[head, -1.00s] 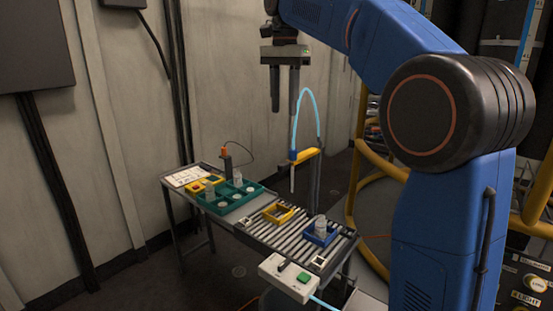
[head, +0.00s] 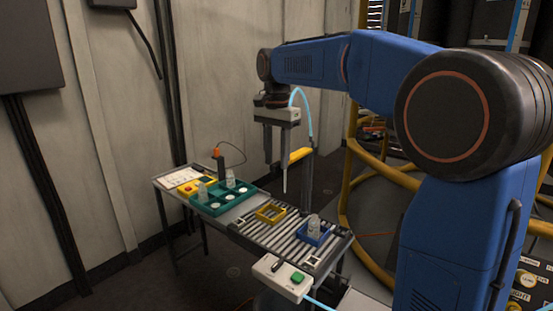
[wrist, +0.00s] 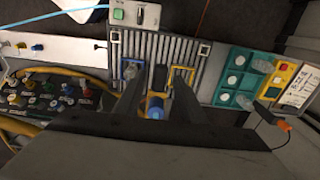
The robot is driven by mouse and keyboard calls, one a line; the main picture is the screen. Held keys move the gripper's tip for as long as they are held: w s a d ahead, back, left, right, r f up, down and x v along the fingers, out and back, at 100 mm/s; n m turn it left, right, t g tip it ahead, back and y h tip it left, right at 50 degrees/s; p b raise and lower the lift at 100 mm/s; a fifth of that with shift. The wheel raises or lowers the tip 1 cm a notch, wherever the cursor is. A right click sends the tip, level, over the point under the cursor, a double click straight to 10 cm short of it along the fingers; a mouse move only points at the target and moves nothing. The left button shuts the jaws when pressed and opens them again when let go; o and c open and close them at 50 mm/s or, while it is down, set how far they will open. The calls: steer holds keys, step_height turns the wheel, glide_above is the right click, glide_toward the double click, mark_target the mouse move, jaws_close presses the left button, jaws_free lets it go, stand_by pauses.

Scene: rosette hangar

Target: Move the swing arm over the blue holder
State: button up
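The yellow swing arm (head: 301,154) stands on a post behind the roller table, with a pale nozzle (head: 285,181) hanging down and a light blue hose looping above. The blue holder (head: 327,235) sits on the rollers at the right with a clear bottle in it; it also shows in the wrist view (wrist: 127,77). My gripper (head: 276,159) points down at the swing arm, its fingers apart. In the wrist view the swing arm's blue nozzle top (wrist: 155,108) shows between the fingers. I cannot tell whether a finger touches it. A finger hides this blue top in the head view.
A yellow square holder (head: 270,221) sits on the rollers left of the blue one. A teal tray (head: 207,211) with bottles and white discs is further left. A control box with a green button (head: 284,275) is at the front. Yellow rails (head: 352,195) stand at the right.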

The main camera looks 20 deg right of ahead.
steer(key=shift+f, duration=0.3)
jaws_close()
